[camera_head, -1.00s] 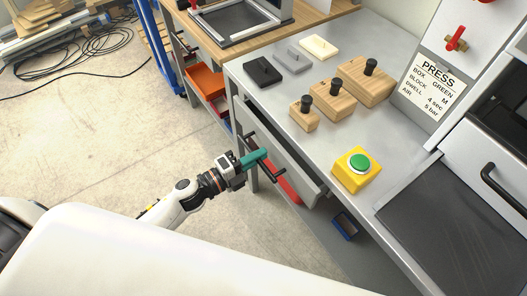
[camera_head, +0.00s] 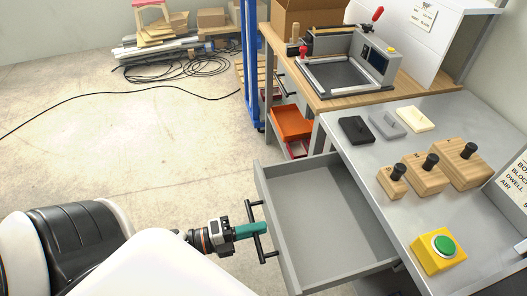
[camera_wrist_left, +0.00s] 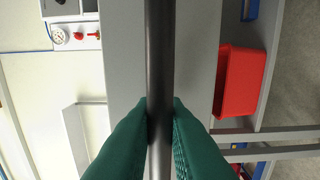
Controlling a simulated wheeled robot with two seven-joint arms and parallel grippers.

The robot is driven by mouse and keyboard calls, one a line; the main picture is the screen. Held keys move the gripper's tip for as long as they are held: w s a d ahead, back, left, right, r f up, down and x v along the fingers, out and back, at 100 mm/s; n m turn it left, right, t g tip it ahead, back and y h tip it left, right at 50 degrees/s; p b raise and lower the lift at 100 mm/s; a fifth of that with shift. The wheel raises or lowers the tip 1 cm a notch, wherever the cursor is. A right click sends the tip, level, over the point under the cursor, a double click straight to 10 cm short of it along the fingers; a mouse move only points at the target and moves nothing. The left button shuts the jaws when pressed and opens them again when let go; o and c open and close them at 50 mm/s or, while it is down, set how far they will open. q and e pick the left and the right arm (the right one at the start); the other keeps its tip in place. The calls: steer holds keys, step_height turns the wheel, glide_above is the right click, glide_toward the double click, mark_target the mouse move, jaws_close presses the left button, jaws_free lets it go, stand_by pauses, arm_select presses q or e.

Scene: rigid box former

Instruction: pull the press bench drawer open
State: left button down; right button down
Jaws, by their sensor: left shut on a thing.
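The press bench drawer (camera_head: 325,215) is pulled well out from under the grey metal bench top (camera_head: 455,118). It is grey, and its inside looks empty. My left gripper (camera_head: 262,229) has green fingers and is shut on the dark bar handle (camera_head: 255,216) on the drawer's front. In the left wrist view the handle (camera_wrist_left: 160,60) runs upright between the two green fingertips (camera_wrist_left: 160,125), touching both. My right gripper is not in view.
On the bench top stand several wooden blocks with black knobs (camera_head: 426,178), flat plates (camera_head: 387,123) and a yellow box with a green button (camera_head: 439,250). A wooden-topped bench (camera_head: 365,93) with an orange bin (camera_head: 291,122) is behind.

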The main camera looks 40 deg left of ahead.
arm_select(q)
steer(key=c, duration=1.5)
jaws_free()
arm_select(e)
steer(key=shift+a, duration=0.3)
arm_select(q)
steer(key=b+v, duration=0.1)
steer(key=v, duration=1.1)
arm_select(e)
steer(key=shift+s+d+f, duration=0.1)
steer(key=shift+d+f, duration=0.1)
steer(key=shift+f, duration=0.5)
